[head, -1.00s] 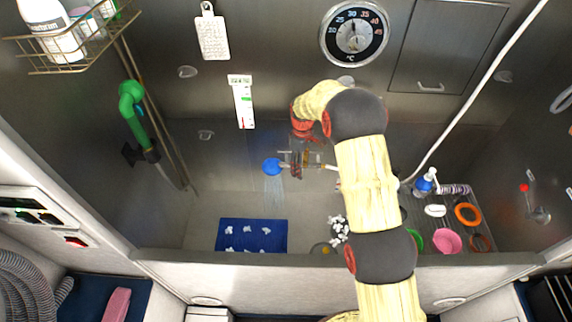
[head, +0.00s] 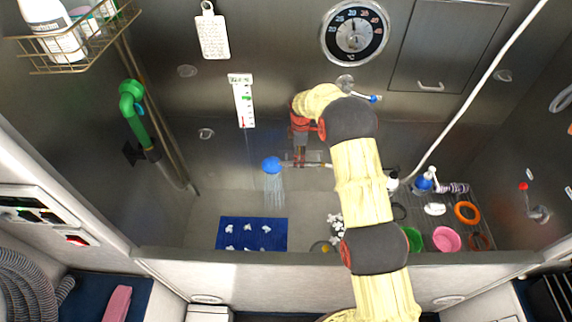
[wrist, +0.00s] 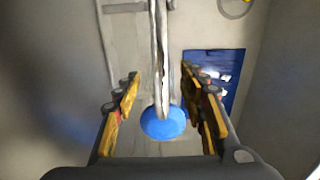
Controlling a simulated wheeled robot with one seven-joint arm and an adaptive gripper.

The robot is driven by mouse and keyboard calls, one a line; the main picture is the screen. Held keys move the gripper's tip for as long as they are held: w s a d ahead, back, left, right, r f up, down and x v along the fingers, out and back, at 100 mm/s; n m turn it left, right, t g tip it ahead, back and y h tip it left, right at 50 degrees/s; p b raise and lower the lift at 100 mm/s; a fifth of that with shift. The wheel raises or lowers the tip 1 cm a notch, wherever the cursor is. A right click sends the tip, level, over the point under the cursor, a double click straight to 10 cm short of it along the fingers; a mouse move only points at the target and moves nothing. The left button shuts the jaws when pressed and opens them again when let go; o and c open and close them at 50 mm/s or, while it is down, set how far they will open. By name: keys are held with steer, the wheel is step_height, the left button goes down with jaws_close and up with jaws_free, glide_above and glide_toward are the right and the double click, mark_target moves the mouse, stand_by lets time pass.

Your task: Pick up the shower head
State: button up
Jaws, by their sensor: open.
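The shower head (head: 272,165) is a blue disc on a thin silver pipe, with water streaming down from it in the head view. In the wrist view the blue shower head (wrist: 163,123) shows between the fingers, low in the picture, with its pale pipe running up from it. My gripper (wrist: 162,82) is open, its yellow-padded fingers on either side of the pipe and head with gaps visible. In the head view my gripper is small and partly hidden by my arm, just right of the shower head; exact contact cannot be told.
A blue mat (head: 252,234) with white pieces lies in the tub below. A green handle (head: 131,100) is on the left wall. A rack at right holds an orange ring (head: 467,212) and a pink bowl (head: 447,238). The tub's front wall (head: 330,262) runs across.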

step_height(320, 180, down, 3)
steer(key=shift+d+f, duration=0.1)
steer(key=shift+c, duration=1.1)
steer(key=c, duration=0.8)
jaws_close()
